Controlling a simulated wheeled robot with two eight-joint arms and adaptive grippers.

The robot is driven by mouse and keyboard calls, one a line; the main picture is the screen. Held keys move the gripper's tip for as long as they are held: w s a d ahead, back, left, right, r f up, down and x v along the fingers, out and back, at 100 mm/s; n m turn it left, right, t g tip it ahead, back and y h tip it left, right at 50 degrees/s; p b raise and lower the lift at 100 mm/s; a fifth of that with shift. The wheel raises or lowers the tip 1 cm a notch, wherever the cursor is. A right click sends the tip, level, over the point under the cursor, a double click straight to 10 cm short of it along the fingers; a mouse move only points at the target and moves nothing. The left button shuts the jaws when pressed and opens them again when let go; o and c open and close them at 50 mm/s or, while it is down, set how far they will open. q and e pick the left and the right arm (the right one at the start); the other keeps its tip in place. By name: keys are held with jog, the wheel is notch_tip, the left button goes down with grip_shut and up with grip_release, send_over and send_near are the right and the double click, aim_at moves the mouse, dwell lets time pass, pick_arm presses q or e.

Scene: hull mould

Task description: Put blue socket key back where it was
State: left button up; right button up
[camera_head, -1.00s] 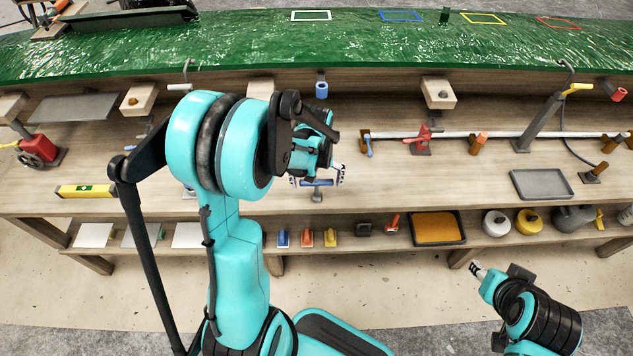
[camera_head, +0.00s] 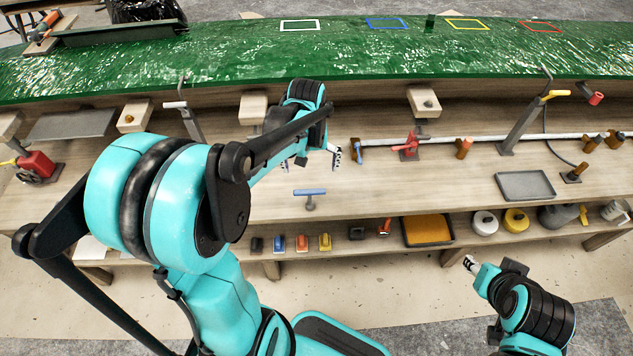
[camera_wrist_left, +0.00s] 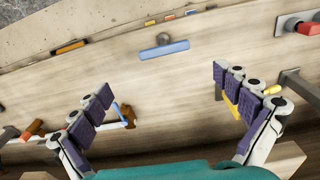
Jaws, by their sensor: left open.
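The blue socket key, a T shape with a blue bar (camera_head: 310,192) and a short grey shaft, is on the front part of the wooden bench top. It seems to stand upright. It also shows in the left wrist view (camera_wrist_left: 165,49), beyond the fingertips. My left gripper (camera_head: 311,161) is open and empty, on the far side of the key and apart from it. In the left wrist view its spread purple-padded fingers (camera_wrist_left: 162,86) have bare bench between them. My right gripper (camera_head: 469,263) is low at the right, in front of the bench, far from the key; its jaws are too small to read.
Another blue-handled tool (camera_head: 357,150) is at the left end of a long pipe. A red clamp (camera_head: 409,145), an orange-handled tool (camera_head: 463,148) and a grey tray (camera_head: 524,185) are to the right. Small coloured blocks (camera_head: 301,243) are on the lower shelf. The green hull mould (camera_head: 380,50) runs behind.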

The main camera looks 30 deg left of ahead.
pick_arm(q)
jog(key=s+d+r+m+t, duration=0.5)
jog(key=s+d+r+t, duration=0.1)
jog(key=s+d, duration=0.3)
jog(key=shift+s+d+m+t, duration=0.3)
jog(key=shift+s+d+m, duration=0.1)
jog(key=shift+s, duration=0.35)
